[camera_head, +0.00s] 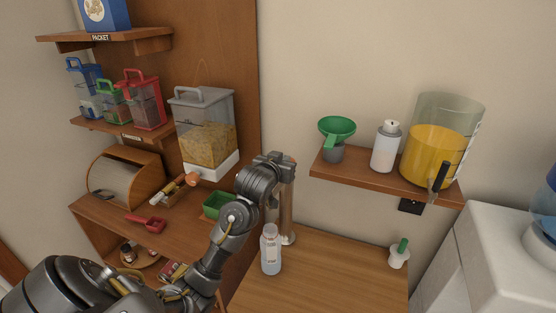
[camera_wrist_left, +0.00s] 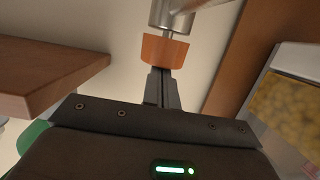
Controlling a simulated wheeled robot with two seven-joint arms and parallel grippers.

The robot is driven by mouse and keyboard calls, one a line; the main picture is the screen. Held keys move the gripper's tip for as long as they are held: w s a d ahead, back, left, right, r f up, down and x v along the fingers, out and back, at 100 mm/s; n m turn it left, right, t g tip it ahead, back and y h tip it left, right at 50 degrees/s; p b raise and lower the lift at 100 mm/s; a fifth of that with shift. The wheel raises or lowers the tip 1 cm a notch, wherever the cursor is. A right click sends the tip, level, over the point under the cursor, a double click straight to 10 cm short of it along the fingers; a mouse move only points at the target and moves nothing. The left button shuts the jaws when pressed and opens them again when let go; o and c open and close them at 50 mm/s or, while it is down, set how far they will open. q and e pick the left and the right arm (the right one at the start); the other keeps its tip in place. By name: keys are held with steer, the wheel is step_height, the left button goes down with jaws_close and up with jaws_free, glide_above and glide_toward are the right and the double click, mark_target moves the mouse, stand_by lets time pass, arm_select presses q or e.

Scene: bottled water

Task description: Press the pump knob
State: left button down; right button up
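In the left wrist view, which looks upside down, an orange pump knob (camera_wrist_left: 165,50) sits on a metal pump column (camera_wrist_left: 178,12). The closed fingers of my left gripper (camera_wrist_left: 163,78) meet the knob's edge there, touching or nearly touching; nothing shows between them. In the head view my left gripper (camera_head: 284,162) is at the top of the metal column (camera_head: 287,215) and hides most of the knob. A clear bottle (camera_head: 270,252) stands upright on the wooden counter, beside the column's front left. My right gripper is out of view.
A wooden shelf (camera_head: 385,180) at the right holds a green funnel (camera_head: 337,127), a white bottle (camera_head: 385,150) and a yellow-filled jug (camera_head: 432,150). A grain dispenser (camera_head: 207,130) stands left of my arm. The counter (camera_head: 340,285) right of the bottle is mostly clear.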

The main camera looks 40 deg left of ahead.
arm_select(q)
steer(key=s+d+r+b, duration=0.2)
steer(key=s+r, duration=0.4)
steer(key=s, duration=0.3)
steer(key=shift+s+d+r, duration=0.2)
steer(key=shift+s, duration=0.05)
steer(key=shift+w, duration=0.1)
stand_by(1.3)
